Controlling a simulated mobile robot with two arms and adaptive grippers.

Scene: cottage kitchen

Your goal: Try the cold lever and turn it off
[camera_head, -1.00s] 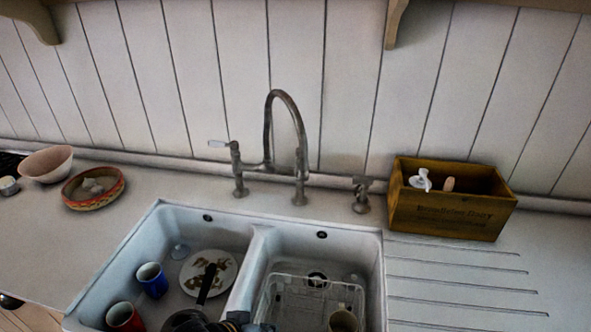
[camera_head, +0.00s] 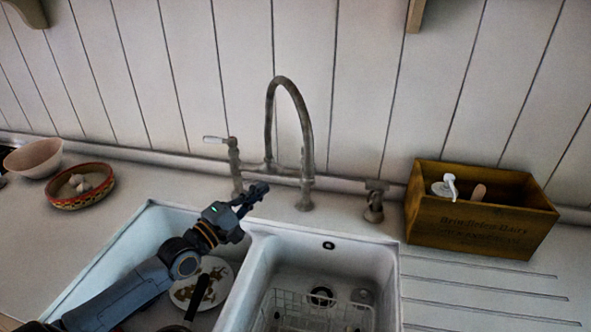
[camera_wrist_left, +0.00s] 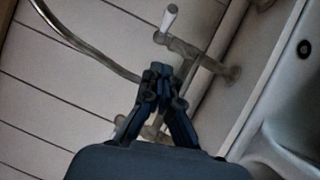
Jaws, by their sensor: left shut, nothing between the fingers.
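The bridge tap (camera_head: 307,150) with a tall curved spout stands behind the double sink. Its lever with a white handle (camera_head: 213,139) tops the left pillar and points out to the left. The white handle also shows near the top of the left wrist view (camera_wrist_left: 169,18). My left gripper (camera_head: 262,188) is shut and empty, in front of and below the lever, near the foot of the left pillar. In the left wrist view its closed fingertips (camera_wrist_left: 160,70) lie below the white handle, with a visible gap between them. My right gripper is out of view.
The white sink (camera_head: 255,262) holds a plate (camera_head: 187,293) on the left and a wire rack (camera_head: 290,312) on the right. A wooden box (camera_head: 470,222) stands right of the tap. Two bowls (camera_head: 33,158) (camera_head: 80,201) sit at the left.

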